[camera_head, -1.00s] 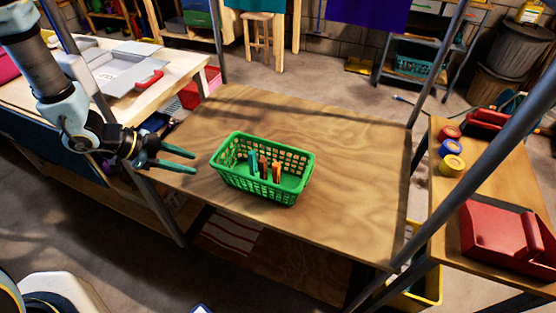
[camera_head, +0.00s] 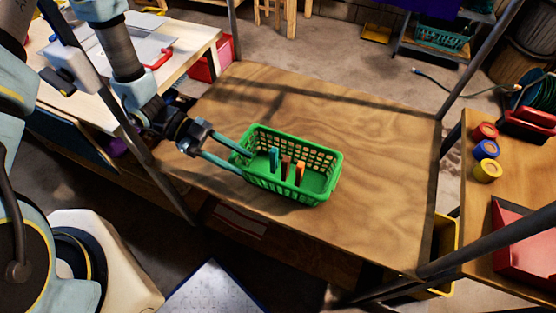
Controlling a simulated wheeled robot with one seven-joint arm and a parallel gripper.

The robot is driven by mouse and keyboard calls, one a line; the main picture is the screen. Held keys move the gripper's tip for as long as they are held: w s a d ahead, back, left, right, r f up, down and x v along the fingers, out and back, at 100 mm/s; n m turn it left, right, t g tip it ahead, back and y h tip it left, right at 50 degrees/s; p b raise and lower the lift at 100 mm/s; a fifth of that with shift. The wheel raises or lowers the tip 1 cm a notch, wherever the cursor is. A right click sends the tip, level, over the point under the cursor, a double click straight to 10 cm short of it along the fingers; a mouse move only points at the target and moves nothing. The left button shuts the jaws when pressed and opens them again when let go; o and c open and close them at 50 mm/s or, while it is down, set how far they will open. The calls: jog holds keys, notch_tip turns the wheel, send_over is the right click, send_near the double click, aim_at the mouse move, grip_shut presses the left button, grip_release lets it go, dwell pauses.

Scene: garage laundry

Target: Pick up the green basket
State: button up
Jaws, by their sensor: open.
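The green basket (camera_head: 318,198) stands upright on the wooden table (camera_head: 385,150). It is a rectangular basket with lattice walls. Several small upright items (camera_head: 286,168), teal, brown and orange, stand inside it. My gripper (camera_head: 241,160) is open at the basket's left end. Its two teal fingers point right, one reaching the far-left rim and the other near the lower left wall. I cannot tell whether the fingers touch the basket or whether a wall lies between them.
Dark metal posts rise at the table's corners, one near my arm and one (camera_head: 480,48) at the back right. A side bench at right holds red, blue and yellow rolls (camera_head: 486,150) and a red box (camera_head: 520,245). The table right of the basket is clear.

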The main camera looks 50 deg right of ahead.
aim_at(268, 177)
jog(key=b+x, duration=0.1)
jog(key=x, duration=0.3)
jog(key=shift+f+b, duration=0.15)
jog(key=shift+b, duration=0.25)
jog(key=b+x, duration=0.2)
jog(key=x, duration=0.4)
jog(key=shift+s+d, duration=0.1)
jog(key=shift+s, duration=0.15)
grip_shut()
dwell(0.8)
